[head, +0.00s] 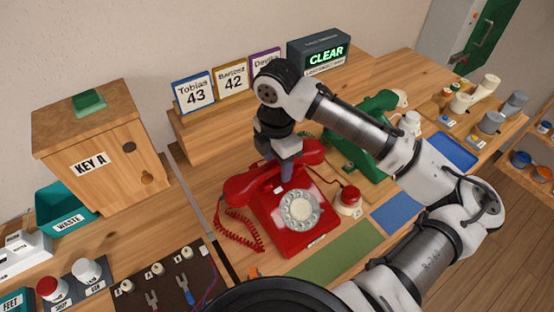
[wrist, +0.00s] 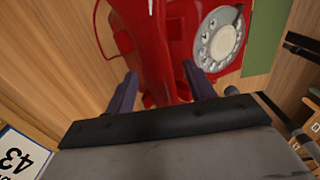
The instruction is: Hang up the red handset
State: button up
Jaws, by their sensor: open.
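The red phone (head: 290,231) stands on the wooden counter with its white dial facing front. The red handset (head: 238,189) lies across the top rear of the phone; whether it is fully seated in the cradle is hidden behind my gripper. My gripper (head: 286,178) points down over the handset's middle. In the wrist view, the handset (wrist: 165,40) runs between the two spread purple fingers of my gripper (wrist: 159,72), with a gap visible at the sides. The fingers are open around it. The coiled red cord (head: 240,232) hangs at the phone's left.
A green phone (head: 362,150) stands behind to the right, partly covered by my arm. A red button (head: 350,198) sits right of the red phone. A wooden key box (head: 100,150) is at left, number cards (head: 193,92) behind. A green mat (head: 338,250) lies in front.

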notch_tip(320, 180, up, 14)
jog(key=shift+b, duration=0.4)
jog(key=shift+f, duration=0.15)
dwell(0.3)
